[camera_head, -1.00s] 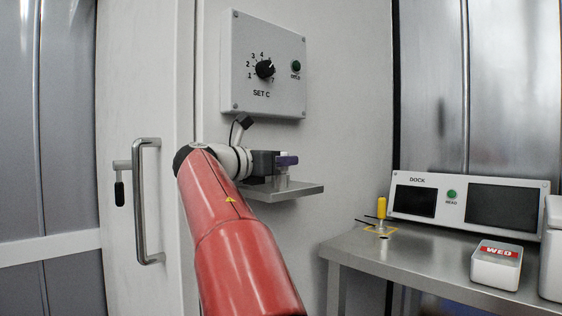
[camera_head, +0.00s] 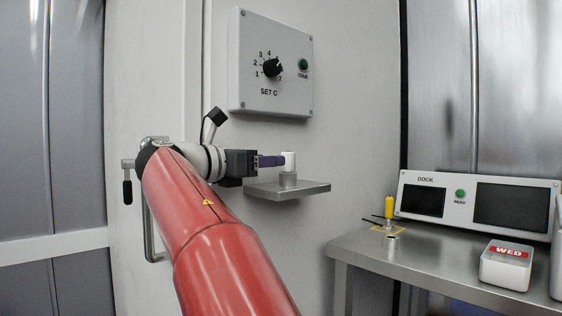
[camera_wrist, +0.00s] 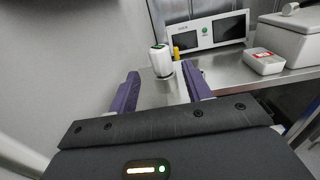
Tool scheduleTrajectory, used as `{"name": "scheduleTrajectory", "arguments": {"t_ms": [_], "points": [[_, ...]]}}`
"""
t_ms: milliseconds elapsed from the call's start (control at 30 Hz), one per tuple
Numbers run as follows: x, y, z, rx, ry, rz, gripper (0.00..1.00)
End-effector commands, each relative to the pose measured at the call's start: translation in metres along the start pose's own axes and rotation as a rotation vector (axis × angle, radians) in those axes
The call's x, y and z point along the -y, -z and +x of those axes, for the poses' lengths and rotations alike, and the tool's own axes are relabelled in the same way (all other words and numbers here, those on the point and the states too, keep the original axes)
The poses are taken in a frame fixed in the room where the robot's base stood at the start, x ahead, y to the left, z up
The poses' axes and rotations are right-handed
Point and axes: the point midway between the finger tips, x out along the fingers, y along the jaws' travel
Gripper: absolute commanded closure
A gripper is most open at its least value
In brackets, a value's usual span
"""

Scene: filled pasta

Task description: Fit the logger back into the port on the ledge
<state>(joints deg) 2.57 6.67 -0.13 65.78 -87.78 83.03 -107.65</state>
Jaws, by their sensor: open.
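The logger, a white cylinder (camera_head: 290,157) with a dark green mark on top, stands upright on the grey port (camera_head: 288,180) of the ledge (camera_head: 262,190). It also shows in the wrist view (camera_wrist: 161,60), beyond and between my fingertips. My gripper (camera_head: 281,161) is open, with its purple fingers pointing at the logger from the left. In the wrist view the gripper (camera_wrist: 161,77) has clear space between its fingers. How deep the logger sits in the port cannot be told.
A SET C dial panel (camera_head: 271,65) is on the wall above the ledge. At right, a steel table (camera_head: 360,245) bears the DOCK unit (camera_head: 470,181), a yellow-topped piece (camera_head: 389,207) and a white WED box (camera_head: 506,268). A door handle (camera_head: 150,245) is behind my arm.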

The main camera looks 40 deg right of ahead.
Motion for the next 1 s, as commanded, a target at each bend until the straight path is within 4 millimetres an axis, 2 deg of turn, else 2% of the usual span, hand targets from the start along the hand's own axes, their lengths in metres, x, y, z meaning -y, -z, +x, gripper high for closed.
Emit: {"name": "scheduleTrajectory", "arguments": {"t_ms": [100, 300, 567, 667, 767, 833, 867, 967, 1000], "points": [[0.000, 0.000, -0.023, 0.000, -0.002, 0.000, 0.51], [0.000, -0.001, -0.044, 0.001, 0.000, 0.000, 0.51], [0.000, 0.000, -0.047, 0.001, 0.001, 0.000, 0.51], [0.002, 0.005, -0.047, -0.021, -0.014, 0.021, 0.51], [0.008, 0.029, -0.047, -0.112, -0.071, 0.115, 0.51], [0.017, 0.063, -0.052, -0.239, -0.124, 0.239, 0.51], [0.022, 0.081, -0.056, -0.310, -0.141, 0.306, 0.51], [0.047, 0.153, -0.078, -0.593, -0.140, 0.571, 0.51], [0.059, 0.183, -0.091, -0.713, -0.109, 0.684, 0.51]]}}
